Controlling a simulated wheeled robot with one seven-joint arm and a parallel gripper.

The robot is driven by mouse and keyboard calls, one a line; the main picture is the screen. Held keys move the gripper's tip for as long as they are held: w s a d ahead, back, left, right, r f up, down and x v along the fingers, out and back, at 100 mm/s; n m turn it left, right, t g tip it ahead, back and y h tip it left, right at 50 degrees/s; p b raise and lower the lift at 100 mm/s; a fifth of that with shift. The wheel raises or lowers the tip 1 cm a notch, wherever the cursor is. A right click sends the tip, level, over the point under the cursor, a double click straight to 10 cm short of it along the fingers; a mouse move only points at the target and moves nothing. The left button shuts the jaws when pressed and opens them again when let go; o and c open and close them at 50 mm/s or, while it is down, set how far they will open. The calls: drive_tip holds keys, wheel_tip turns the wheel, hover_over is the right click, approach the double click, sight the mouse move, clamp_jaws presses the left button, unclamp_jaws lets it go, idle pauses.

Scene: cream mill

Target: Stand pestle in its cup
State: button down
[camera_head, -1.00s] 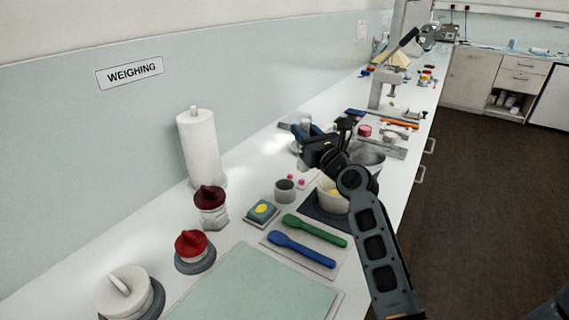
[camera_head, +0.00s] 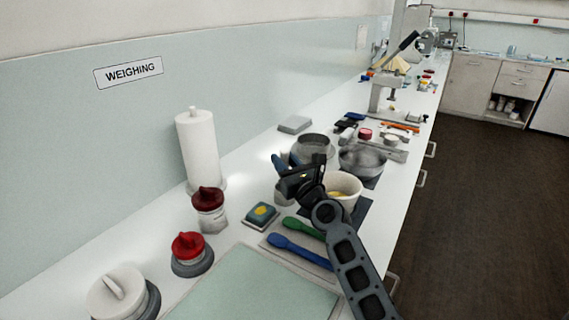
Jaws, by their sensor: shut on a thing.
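My gripper (camera_head: 283,164), with blue fingers, is above the bench just left of the cream bowl. It is shut on the pestle, which is mostly hidden by the gripper and washed out by glare. The small grey cup (camera_head: 281,198) stands on the bench close below the gripper, and the gripper and wrist cover part of it. I cannot tell whether the pestle touches the cup.
The cream bowl (camera_head: 345,187) with yellow contents stands right of my wrist on a dark mat. Green (camera_head: 302,227) and blue (camera_head: 300,252) spatulas lie in front. A sponge (camera_head: 262,216) lies left of them. Metal bowls (camera_head: 313,146) stand behind.

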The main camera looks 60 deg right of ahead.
drive_tip(key=shift+f, duration=0.15)
drive_tip(key=c, duration=0.8)
unclamp_jaws()
drive_tip(key=shift+c, duration=0.2)
drive_tip(key=b+v, duration=0.3)
drive_tip(key=v, duration=0.9)
